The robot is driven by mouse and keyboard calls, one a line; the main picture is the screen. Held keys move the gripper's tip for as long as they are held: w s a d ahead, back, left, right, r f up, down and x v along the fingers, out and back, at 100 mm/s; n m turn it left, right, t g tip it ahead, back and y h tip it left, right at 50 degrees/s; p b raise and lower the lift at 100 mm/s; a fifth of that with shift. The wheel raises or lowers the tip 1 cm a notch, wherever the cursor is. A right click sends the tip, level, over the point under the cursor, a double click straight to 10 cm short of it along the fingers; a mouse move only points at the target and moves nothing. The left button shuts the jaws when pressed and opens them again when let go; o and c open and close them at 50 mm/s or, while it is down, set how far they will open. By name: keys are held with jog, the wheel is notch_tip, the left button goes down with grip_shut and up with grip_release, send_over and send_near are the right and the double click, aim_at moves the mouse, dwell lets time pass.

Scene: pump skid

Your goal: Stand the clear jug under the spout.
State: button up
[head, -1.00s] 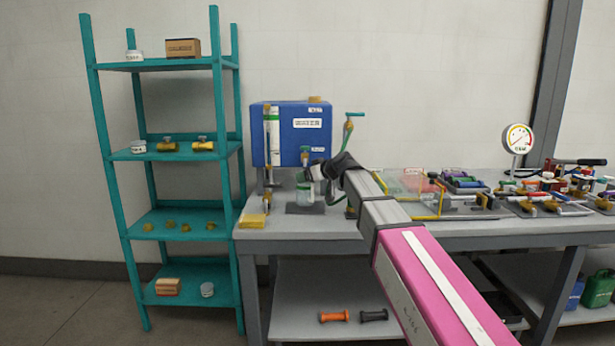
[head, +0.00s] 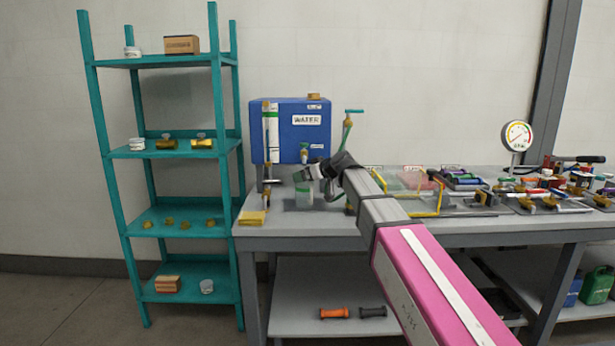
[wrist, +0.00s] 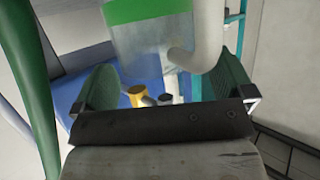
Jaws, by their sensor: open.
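The clear jug (head: 303,196) with a green band stands upright on a dark plate (head: 289,208) at the left of the bench. I cannot tell the exact alignment in depth. My gripper (head: 304,174) is open, between tap and jug in the picture, and covers the jug's top. In the wrist view, the jug (wrist: 148,50) and its pale handle (wrist: 208,35) lie beyond the open fingers (wrist: 165,80), with nothing held between them.
The blue tank (head: 285,145) labelled WATER stands behind. A teal-handled upright valve (head: 348,130) is close on the right. A yellow block (head: 252,217) lies at the bench's left end. A teal shelf (head: 215,180) stands left; fittings (head: 540,195) crowd the right.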

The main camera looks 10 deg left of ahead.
jog(key=v, duration=1.2)
jog(key=shift+r, duration=0.45)
